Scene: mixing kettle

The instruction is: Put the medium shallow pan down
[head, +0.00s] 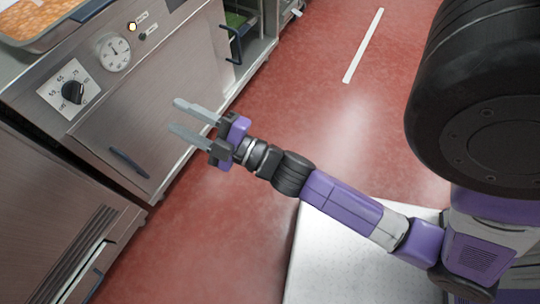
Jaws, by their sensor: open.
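A shallow metal pan (77,11) with orange food in it sits on the counter at the top left, cut off by the picture's edge. I cannot tell whether it is the medium shallow pan. My gripper (175,116) is open and empty. Its two grey fingers point left, in front of the steel appliance, with the pan well beyond them up and left. No pan is in the gripper.
The steel appliance (155,100) has a dial, a gauge and a handle on its front. An open shelf unit (262,40) stands beyond it. The red floor (310,70) is clear between the appliances and my arm.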

